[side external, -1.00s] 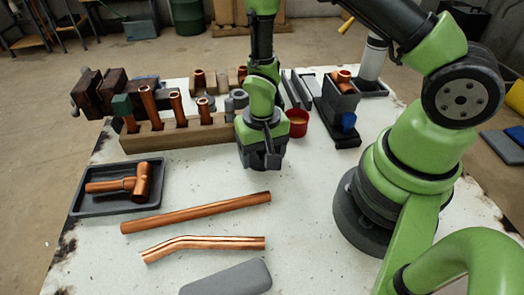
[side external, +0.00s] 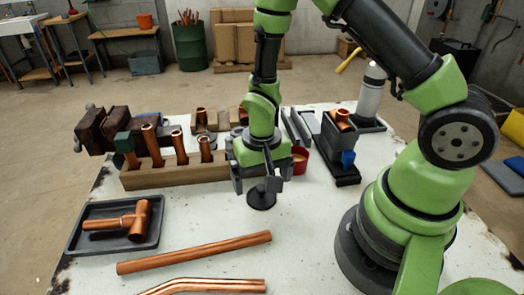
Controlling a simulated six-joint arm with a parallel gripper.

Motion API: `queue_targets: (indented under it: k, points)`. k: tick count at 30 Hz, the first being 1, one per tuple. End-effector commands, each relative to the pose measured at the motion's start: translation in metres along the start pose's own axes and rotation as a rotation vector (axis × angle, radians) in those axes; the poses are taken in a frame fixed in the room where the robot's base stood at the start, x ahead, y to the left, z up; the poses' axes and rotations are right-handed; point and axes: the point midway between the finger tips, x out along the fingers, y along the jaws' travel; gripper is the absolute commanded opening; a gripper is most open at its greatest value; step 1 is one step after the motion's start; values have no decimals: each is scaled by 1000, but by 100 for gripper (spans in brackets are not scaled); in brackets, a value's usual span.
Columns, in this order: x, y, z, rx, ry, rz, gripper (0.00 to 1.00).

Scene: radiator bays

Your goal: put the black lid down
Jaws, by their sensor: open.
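The black lid (side external: 261,201) is a round dark disc with a short knob on top. It appears to lie flat on the white table, in the open area in front of the wooden rack. My gripper (side external: 261,183) points down directly above the lid. Its jaws are open, one finger on each side of the knob area. Whether the fingertips still flank the knob or are just above it is hard to tell. The gripper partly hides the lid's top.
A wooden rack (side external: 196,175) with upright copper pipes stands behind left. A tray (side external: 78,243) with a copper tee is at left. A copper pipe (side external: 195,252) lies in front. A red cup (side external: 300,160) and grey bin (side external: 336,140) stand behind right.

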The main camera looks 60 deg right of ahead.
Motion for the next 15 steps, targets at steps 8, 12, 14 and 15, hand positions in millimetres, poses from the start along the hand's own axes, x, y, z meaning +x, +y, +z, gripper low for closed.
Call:
queue_targets:
  k: [8,12,14,15]
  points:
    - [-54,0,-1,1,3,-5,96]
    - [-71,0,-1,0,1,-3,96]
    - [-76,0,-1,0,0,-3,96]
    - [-78,0,0,0,0,-3,96]
